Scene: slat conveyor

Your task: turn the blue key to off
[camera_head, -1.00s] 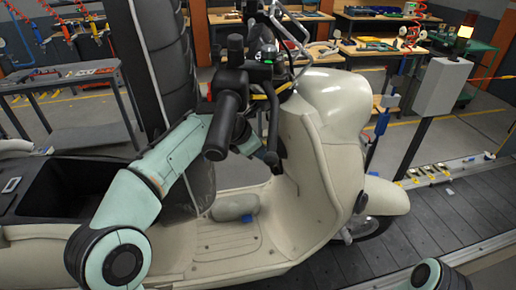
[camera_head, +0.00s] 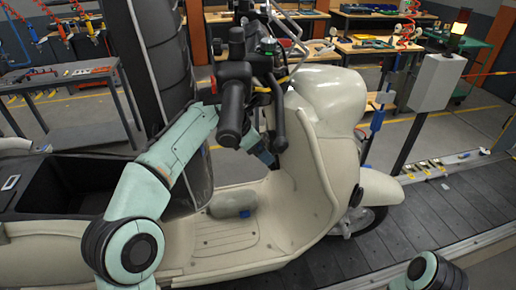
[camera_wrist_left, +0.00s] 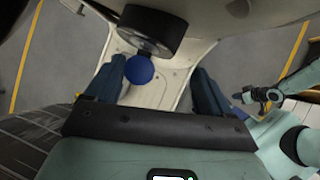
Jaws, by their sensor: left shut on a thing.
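The blue key (camera_wrist_left: 139,69) shows in the left wrist view as a round blue head in front of a black lock cylinder (camera_wrist_left: 152,30). In the head view my left gripper (camera_head: 260,150) is below and behind the scooter's handlebar grip, and the key is hidden there. My right gripper (camera_wrist_left: 246,96) shows small and dark at the right of the wrist view; its finger opening is unclear.
A cream scooter (camera_head: 320,150) stands on the dark slat conveyor (camera_head: 420,215). Its black handlebar grip (camera_head: 233,105) partly covers my left forearm. A canister with a blue cap (camera_head: 232,205) lies on the footboard. A grey post box (camera_head: 436,82) stands beyond the front wheel.

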